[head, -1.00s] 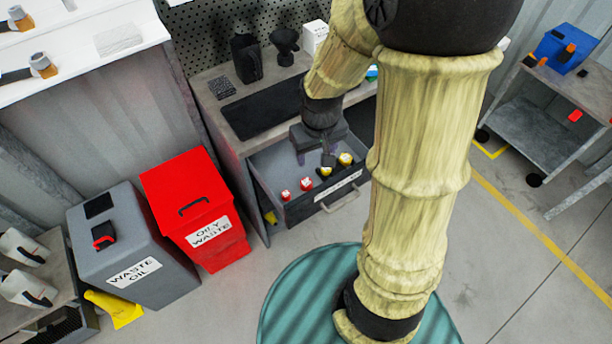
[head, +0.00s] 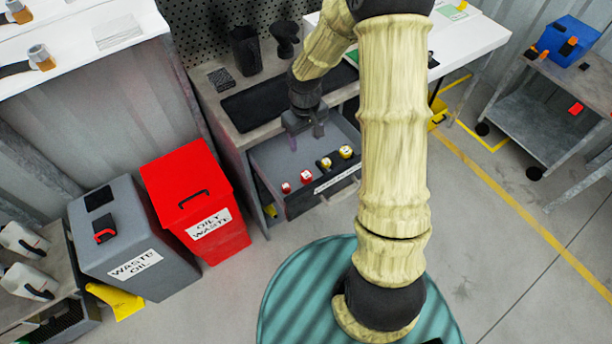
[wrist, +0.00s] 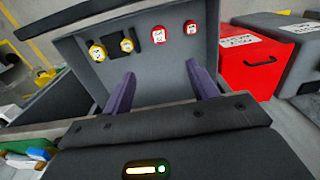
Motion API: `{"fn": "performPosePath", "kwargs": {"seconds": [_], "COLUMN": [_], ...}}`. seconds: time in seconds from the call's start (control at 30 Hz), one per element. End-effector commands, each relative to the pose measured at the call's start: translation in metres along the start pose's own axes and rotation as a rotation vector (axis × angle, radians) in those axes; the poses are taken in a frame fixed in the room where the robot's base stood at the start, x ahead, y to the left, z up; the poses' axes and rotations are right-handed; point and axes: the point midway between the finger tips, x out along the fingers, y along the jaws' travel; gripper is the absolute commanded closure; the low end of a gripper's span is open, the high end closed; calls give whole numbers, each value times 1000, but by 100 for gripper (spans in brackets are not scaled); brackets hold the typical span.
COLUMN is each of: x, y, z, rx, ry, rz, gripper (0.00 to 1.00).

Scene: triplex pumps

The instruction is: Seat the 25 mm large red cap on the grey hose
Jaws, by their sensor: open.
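Two red caps, one at the drawer's end (head: 286,187) and one nearer the yellow caps (head: 306,176), sit in the open grey drawer (head: 272,158). Both red caps also show in the wrist view (wrist: 158,33), (wrist: 190,28). Their printed sizes are too small to read, so I cannot tell which is 25 mm. My gripper (head: 306,138) is open and empty above the drawer, behind the row of caps. In the wrist view, its purple fingers (wrist: 160,78) stand wide apart, short of the red caps. I cannot make out the grey hose with certainty.
Two yellow caps (head: 346,151) share the row with the red caps. A red oily waste bin (head: 190,195) and a grey waste oil bin (head: 125,240) stand left of the drawer. Dark hose ends with brass fittings (head: 42,62) lie on the white top at upper left.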

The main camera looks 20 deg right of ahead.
Motion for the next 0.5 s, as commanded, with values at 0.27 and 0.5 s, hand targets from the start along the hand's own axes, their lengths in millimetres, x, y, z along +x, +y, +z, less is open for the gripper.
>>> {"fn": "performPosePath", "kwargs": {"seconds": [0.27, 0.5], "x": [45, 87], "y": [-1, -1], "z": [2, 2], "rx": [-2, -3], "ry": [-5, -5], "rz": [-2, -2], "gripper": [41, 41]}}
